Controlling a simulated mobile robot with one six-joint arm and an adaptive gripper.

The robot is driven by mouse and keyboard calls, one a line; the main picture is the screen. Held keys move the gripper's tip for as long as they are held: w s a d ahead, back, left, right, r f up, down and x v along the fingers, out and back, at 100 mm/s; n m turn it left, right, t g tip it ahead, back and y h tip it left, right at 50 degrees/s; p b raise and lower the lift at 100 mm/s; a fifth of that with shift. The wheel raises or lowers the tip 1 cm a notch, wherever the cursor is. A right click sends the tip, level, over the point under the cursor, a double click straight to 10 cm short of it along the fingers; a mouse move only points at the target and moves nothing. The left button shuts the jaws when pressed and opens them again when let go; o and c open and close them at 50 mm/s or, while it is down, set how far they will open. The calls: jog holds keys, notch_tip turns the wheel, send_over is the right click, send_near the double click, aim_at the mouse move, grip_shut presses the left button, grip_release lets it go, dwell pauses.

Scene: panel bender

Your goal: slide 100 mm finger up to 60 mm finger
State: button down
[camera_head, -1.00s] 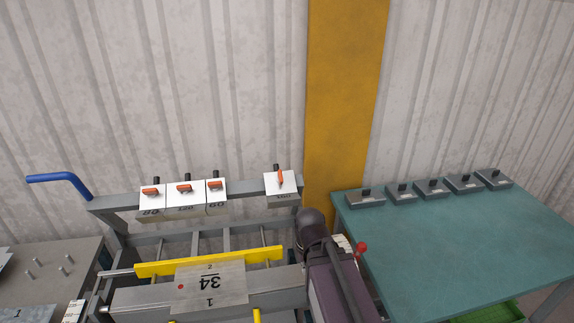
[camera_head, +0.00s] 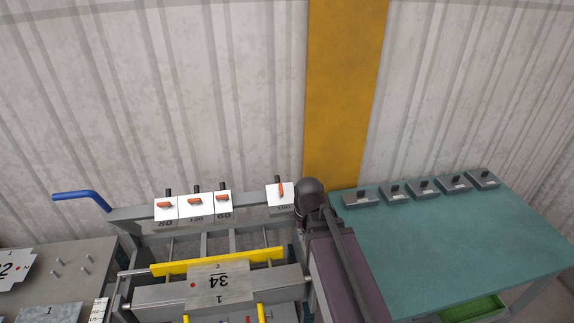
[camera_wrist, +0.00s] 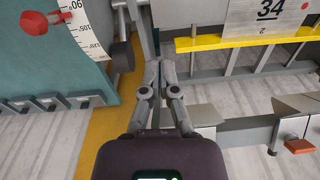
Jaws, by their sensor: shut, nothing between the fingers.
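The 100 mm finger (camera_head: 280,195) is a white-faced block at the right of the grey rail, its orange lever tilted upright. The 60 mm finger (camera_head: 223,205) is further left, its lever lying flat, with a clear gap between the two. In the wrist view, an orange lever (camera_wrist: 299,146) shows at the lower right beside the rail; which finger it belongs to is unclear. My gripper (camera_wrist: 160,66) is shut and empty, apart from that lever and left of it. In the head view my dark arm stands just right of the 100 mm finger and the gripper is hidden.
The 120 mm finger (camera_head: 196,207) and 80 mm finger (camera_head: 166,209) sit left of the 60 mm one. A yellow bar (camera_head: 215,261) and a plate marked 34 (camera_head: 220,283) lie in front. A teal table (camera_head: 440,240) with several grey blocks stands right.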

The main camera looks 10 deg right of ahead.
jog(key=w+d+r+m+y+p, duration=0.1)
jog(key=w+d+r+m+y, duration=0.1)
jog(key=w+m, duration=0.4)
jog(key=w+d+r+m+y+p, duration=0.2)
jog(key=w+m, duration=0.4)
jog(key=w, duration=0.4)
jog(key=w+d+r+m+y+p, duration=0.1)
jog(key=w+d+r+m+y, duration=0.2)
jog(key=w+d+r+m, duration=0.3)
jog(key=w, duration=0.3)
jog(key=shift+y+p, duration=0.3)
jog(key=a+r+b+x, duration=0.1)
jog(key=a+b+x, duration=0.1)
jog(key=b+x, duration=0.6)
jog(key=x, duration=0.4)
jog(key=shift+w+a, duration=0.2)
jog(key=shift+a, duration=0.15)
